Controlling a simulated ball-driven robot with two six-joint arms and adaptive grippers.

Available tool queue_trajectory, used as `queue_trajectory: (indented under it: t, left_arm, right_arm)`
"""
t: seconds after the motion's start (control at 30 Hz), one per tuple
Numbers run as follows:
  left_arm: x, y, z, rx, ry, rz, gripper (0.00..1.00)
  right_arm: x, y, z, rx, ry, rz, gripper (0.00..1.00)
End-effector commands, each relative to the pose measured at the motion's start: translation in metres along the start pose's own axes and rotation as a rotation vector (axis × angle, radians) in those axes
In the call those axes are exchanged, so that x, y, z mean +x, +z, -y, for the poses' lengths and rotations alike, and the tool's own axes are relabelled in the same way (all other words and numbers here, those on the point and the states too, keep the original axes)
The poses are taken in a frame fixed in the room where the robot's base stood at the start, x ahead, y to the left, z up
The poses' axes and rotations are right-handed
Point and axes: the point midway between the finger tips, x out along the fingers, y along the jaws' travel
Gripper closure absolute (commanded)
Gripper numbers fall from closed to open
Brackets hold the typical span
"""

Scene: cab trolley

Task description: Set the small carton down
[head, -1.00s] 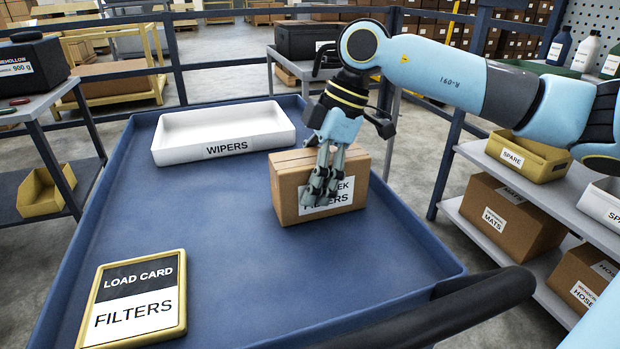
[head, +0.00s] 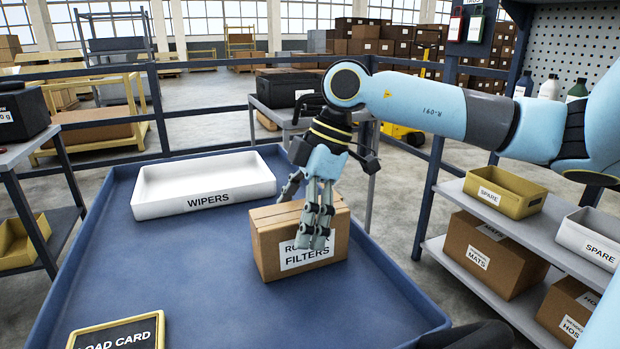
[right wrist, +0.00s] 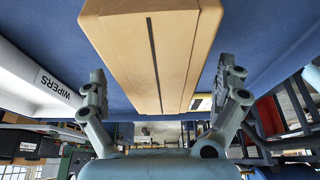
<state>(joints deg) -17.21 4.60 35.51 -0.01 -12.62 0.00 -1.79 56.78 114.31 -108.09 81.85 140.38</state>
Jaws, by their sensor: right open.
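The small carton (head: 274,247) is a brown box labelled as filters, part of its label hidden by my fingers. It stands upright on the blue trolley tray (head: 150,262), to the right of the white WIPERS bin. My right gripper (head: 318,225) is open in front of and above the carton. In the right wrist view the carton (right wrist: 152,55) lies between and beyond the spread fingers (right wrist: 165,88), with a gap visible on each side. My left gripper is not in view.
The white WIPERS bin (head: 203,196) stands at the tray's back left. A framed load card (head: 118,335) lies at the front left. The tray's middle left is clear.

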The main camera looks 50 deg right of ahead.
Motion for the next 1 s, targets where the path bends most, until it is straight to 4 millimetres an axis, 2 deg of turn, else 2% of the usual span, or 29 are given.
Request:
queue_trajectory:
  t: [0.03,0.2,0.43,0.6,1.0]
  left_arm:
    - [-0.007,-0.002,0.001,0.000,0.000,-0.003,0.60]
    - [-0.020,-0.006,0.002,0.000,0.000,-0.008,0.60]
    - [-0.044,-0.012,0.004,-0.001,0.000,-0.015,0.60]
    - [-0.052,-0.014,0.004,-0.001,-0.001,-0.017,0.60]
    - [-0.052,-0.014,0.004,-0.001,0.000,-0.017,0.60]
  right_arm:
    - [-0.015,0.001,0.000,-0.003,0.002,0.008,0.00]
    - [-0.050,0.000,0.000,-0.002,0.002,0.009,0.00]
    - [-0.083,-0.001,0.001,-0.001,-0.001,0.006,0.00]
    - [-0.091,0.000,0.000,0.001,-0.001,0.003,0.00]
    - [-0.091,0.000,0.000,0.001,0.000,0.001,0.00]
